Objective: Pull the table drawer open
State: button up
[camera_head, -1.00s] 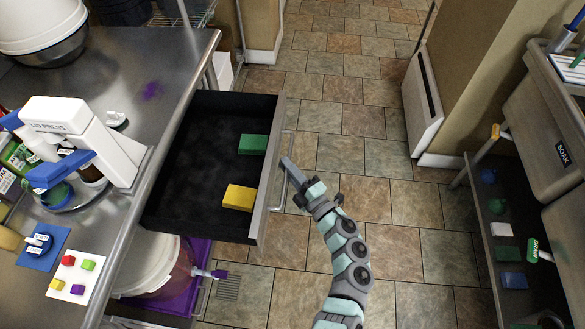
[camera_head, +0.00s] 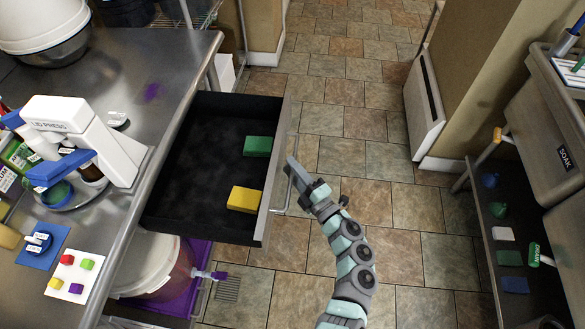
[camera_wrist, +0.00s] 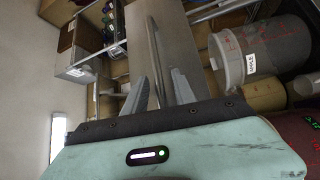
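The table drawer (camera_head: 180,218) is a dark tray pulled far out from under the steel table, with a grey front (camera_head: 276,165) and a thin bar handle (camera_head: 289,190) on its outer face. My gripper (camera_head: 292,166) is at this handle, reaching from the right. In the wrist view the handle bar (camera_wrist: 154,45) runs between my two fingers (camera_wrist: 160,85), which stand apart on either side of it. I see narrow gaps beside the bar, so the fingers look open around it. A green block (camera_head: 257,146) and a yellow block (camera_head: 244,199) lie in the drawer.
The steel table (camera_head: 130,75) holds a lid press (camera_head: 85,130) and a white card (camera_head: 73,275) with small coloured cubes. A white bucket (camera_head: 145,262) stands below the drawer. Tiled floor (camera_head: 345,110) is free to the right, up to a shelf and sink.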

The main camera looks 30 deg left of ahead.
jog(key=b+v, duration=0.1)
jog(key=v, duration=1)
jog(key=shift+a, duration=0.1)
